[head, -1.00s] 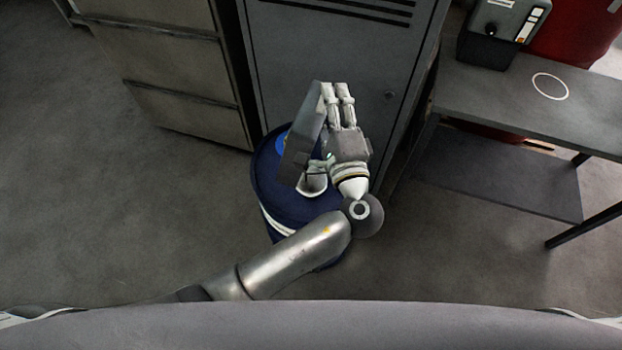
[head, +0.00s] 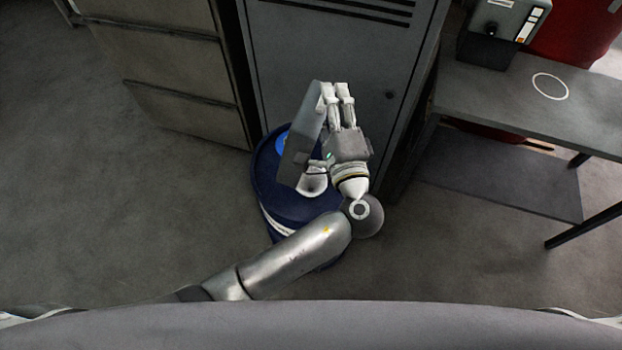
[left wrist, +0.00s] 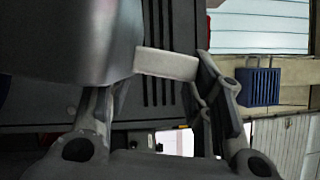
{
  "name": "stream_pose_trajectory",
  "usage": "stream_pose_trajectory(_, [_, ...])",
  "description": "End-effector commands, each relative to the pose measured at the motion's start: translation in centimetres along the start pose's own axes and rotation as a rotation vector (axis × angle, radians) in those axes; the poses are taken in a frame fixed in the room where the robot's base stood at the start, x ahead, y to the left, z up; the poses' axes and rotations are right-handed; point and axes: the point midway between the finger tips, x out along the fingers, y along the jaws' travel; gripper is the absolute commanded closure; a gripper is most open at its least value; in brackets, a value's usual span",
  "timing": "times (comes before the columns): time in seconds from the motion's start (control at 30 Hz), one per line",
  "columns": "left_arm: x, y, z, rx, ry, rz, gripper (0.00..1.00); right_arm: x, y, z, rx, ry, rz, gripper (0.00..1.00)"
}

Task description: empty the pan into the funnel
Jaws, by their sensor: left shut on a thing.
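My left gripper (head: 335,96) is shut on the pan's pale handle (left wrist: 166,63). The grey metal pan (head: 302,150) is tipped steeply on its side, left of the fingers, above the blue drum (head: 268,185). The pan also fills the upper left of the left wrist view (left wrist: 70,40). The white funnel (head: 312,185) shows at the drum's top, just below the pan's lower edge and partly hidden by the pan and my gripper. I cannot see the pan's contents or anything falling from it. My right gripper is not in view.
A grey locker (head: 345,55) stands right behind the drum. A drawer cabinet (head: 185,85) is at the upper left. A workbench (head: 505,105) with a grey device (head: 500,35) is at the right. The floor (head: 130,220) left of the drum is clear.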

Motion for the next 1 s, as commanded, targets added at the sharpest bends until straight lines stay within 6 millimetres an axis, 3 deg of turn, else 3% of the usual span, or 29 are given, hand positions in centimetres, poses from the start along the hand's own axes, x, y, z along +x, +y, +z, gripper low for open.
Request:
stream_pose_trajectory(0.17, [0.2, -0.1, 0.3, -0.011, 0.0, 0.005, 1.0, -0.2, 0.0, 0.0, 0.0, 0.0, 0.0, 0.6])
stream_pose_trajectory(0.6, [2.8, 0.3, 5.0, -0.201, 0.004, 0.111, 1.0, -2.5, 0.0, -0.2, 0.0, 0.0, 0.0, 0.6])
stream_pose_trajectory(1.0, [3.0, 0.5, 5.4, -0.219, 0.005, 0.12, 1.0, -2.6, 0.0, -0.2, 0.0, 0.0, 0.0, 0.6])
